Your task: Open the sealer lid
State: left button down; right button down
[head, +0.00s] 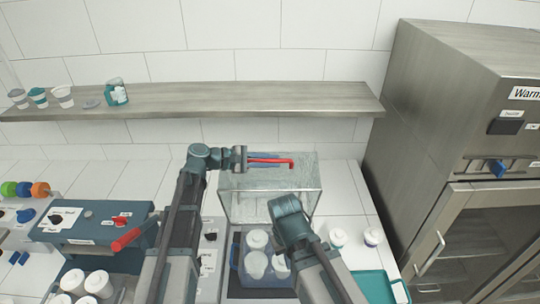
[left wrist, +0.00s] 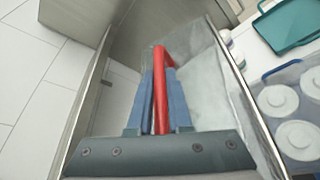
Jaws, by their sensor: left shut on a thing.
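The clear lid (head: 240,197) of the sealer stands raised behind a dark-framed base, its see-through walls showing the tiles. A red handle (head: 291,164) is at its top. My left gripper (head: 272,160) comes in from the left and is shut on the red handle. In the left wrist view the red handle (left wrist: 163,58) lies between my two blue fingers, with the clear panel (left wrist: 207,85) around it. My right arm reaches in front of the lid, and its fingers are not visible.
A blue-rimmed bin with several white cups (head: 257,239) stands in front of the lid. A teal machine (head: 95,222) with a red lever is at left. White cups (head: 372,236) and a teal tray (head: 376,288) are at right. A steel shelf (head: 230,98) runs behind.

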pick_arm(q)
jog(key=c, duration=0.8)
grip_release()
jog(key=shift+w, duration=0.1)
jog(key=shift+c, duration=0.2)
jog(key=p+v, duration=0.3)
jog(key=v, duration=0.9)
jog(key=shift+a+r+p, duration=0.1)
jog(key=shift+p, duration=0.2)
jog(key=shift+v, duration=0.8)
